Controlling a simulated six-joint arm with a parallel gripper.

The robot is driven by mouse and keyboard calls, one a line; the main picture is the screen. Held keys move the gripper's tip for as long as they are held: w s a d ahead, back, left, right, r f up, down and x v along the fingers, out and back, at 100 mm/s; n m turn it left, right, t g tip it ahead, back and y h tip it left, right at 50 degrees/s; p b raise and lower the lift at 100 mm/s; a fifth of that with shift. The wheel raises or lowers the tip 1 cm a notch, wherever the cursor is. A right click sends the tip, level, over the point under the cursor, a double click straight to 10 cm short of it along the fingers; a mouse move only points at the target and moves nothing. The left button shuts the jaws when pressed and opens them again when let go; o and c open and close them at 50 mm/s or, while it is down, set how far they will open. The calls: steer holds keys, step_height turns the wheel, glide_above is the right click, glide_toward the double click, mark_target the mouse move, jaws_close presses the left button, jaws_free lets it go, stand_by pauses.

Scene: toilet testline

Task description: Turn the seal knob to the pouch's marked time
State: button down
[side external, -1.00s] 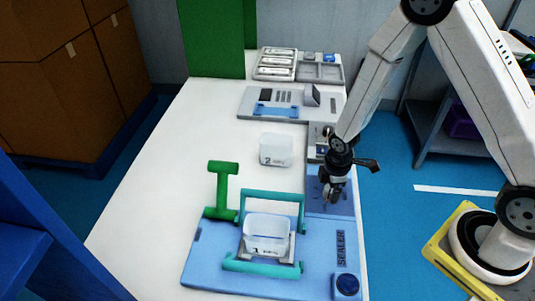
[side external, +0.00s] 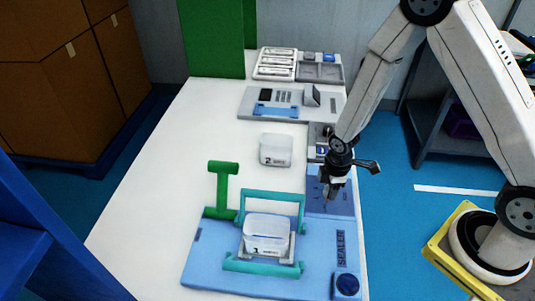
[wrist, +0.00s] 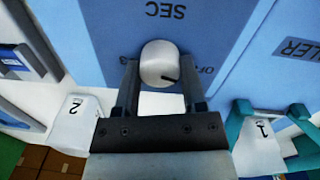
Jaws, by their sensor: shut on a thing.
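Pouch 1 (side external: 267,228) sits in the teal frame of the blue sealer (side external: 205,262). Pouch 2 (side external: 276,150) stands on the white table. Their small time marks are too small to read.
A round blue button (side external: 346,285) is at the sealer's front right. A grey device (side external: 280,104) and trays (side external: 320,72) are at the back. The table's left side (side external: 150,200) is clear.

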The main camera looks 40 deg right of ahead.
steer(key=shift+w, duration=0.1)
steer(key=m, duration=0.4)
steer(key=shift+m, duration=0.4)
steer(key=m, duration=0.4)
steer(key=shift+m, duration=0.3)
steer(key=shift+c, duration=0.8)
jaws_free()
steer(key=shift+r, duration=0.15)
steer(key=shift+a+r, duration=0.2)
steer(key=shift+r, duration=3.6)
